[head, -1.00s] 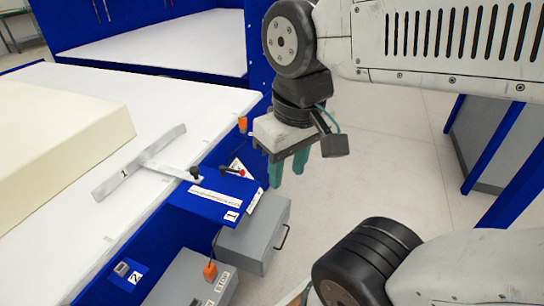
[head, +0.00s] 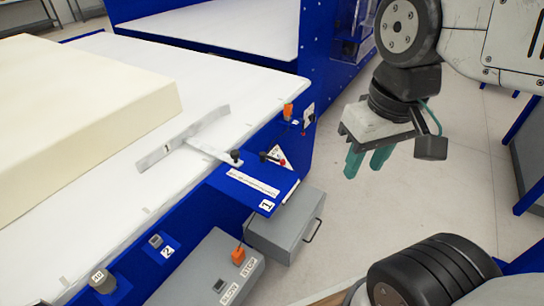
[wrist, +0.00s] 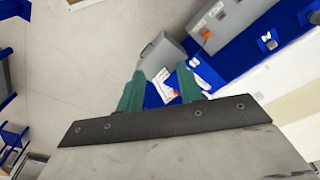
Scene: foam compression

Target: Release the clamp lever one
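Clamp lever one is a small black lever with a red tip (head: 272,159), on the blue bracket (head: 236,188) at the table edge. A white label "1" (head: 266,206) is on the bracket's front. The grey T-shaped clamp bar (head: 182,139) lies on the white table top, its stem reaching to a black knob (head: 236,156) beside the lever. My gripper (head: 367,164) hangs over the floor, right of the lever and clear of it. Its green fingers are apart with nothing between them. In the wrist view, the blue bracket (wrist: 153,97) shows beyond the open fingers (wrist: 161,88).
A large cream foam block (head: 80,110) lies on the white table (head: 95,215). Below the bracket are a grey box with a handle (head: 285,225) and a grey control box with an orange button (head: 200,275). Open floor (head: 440,185) lies to the right.

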